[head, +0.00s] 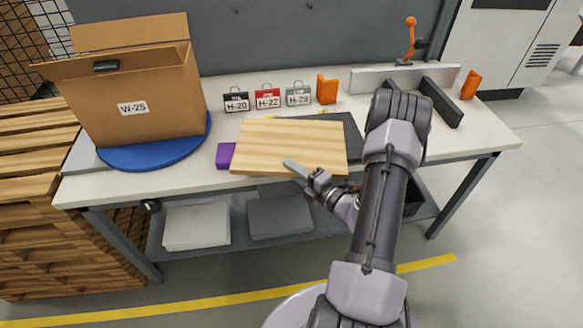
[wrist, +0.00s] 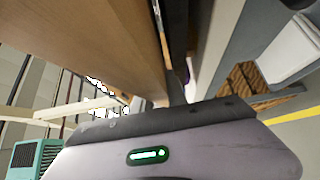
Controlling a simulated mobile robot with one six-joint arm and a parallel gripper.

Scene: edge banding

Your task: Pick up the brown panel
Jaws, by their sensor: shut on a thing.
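The brown panel (head: 292,144) is a light wood-grained board at the middle front of the workbench, lying roughly flat. It covers part of a dark mat (head: 352,136). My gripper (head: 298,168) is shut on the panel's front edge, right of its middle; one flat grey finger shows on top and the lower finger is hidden. In the wrist view the panel (wrist: 85,50) fills the upper left beside my gripper's fingers (wrist: 173,70). I cannot tell whether the panel touches the bench or is slightly raised.
A purple block (head: 225,155) sits at the panel's left edge. An open carton marked W-25 (head: 140,100) stands on a blue disc (head: 180,150) at the left. Tags H-20, H-22 and H-29 (head: 267,98) and an orange block (head: 327,90) stand behind. A fence fixture (head: 442,102) is at the right.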

